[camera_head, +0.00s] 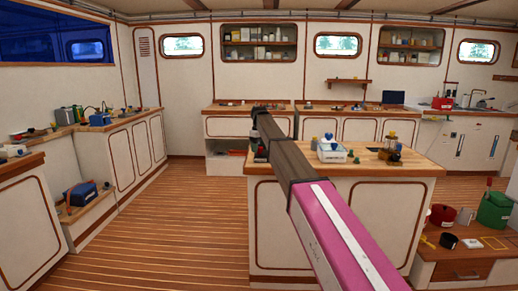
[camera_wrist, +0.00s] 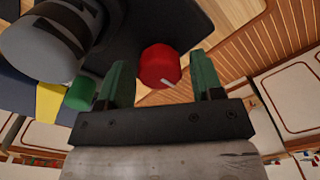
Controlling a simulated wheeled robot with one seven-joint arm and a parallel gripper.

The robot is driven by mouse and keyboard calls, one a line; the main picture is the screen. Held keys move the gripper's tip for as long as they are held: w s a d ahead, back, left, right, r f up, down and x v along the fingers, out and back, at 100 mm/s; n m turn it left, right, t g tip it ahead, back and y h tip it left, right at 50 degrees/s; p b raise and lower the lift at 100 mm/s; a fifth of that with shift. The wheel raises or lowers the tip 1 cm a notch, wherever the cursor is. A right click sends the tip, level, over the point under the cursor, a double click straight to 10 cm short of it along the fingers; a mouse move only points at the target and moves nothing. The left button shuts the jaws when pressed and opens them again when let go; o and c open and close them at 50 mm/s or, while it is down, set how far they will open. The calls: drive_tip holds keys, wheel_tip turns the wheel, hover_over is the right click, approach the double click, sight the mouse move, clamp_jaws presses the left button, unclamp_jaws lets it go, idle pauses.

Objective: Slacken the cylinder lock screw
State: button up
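In the wrist view, a round red knob (camera_wrist: 158,65) with a short white mark sits on a dark body. It may be the cylinder lock screw, but its label is not visible. My gripper (camera_wrist: 162,72) is open, with one green finger on each side of the knob and a visible gap to each. A thick grey cylinder with dark bands (camera_wrist: 42,48) is at upper left. A smaller green knob (camera_wrist: 79,94) is just left of the left finger. In the head view, my arm hides most of the device (camera_head: 258,153) at the island's left end.
The wooden island top (camera_head: 395,170) also carries a white and blue box (camera_head: 331,151) and a device with a yellow top (camera_head: 391,148). Cabinets with tools line the left and back walls. A low bench with a red pot (camera_head: 442,215) is at right. The floor at left is clear.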

drive_tip(key=shift+r, duration=0.1)
wheel_tip(320, 180, up, 11)
drive_tip(key=shift+f, duration=0.2)
idle(0.5)
idle(0.5)
wheel_tip(320, 180, down, 10)
drive_tip(key=m, duration=2)
drive_tip(key=shift+d+f, duration=0.1)
drive_tip(key=shift+f, duration=0.15)
drive_tip(key=c, duration=0.9)
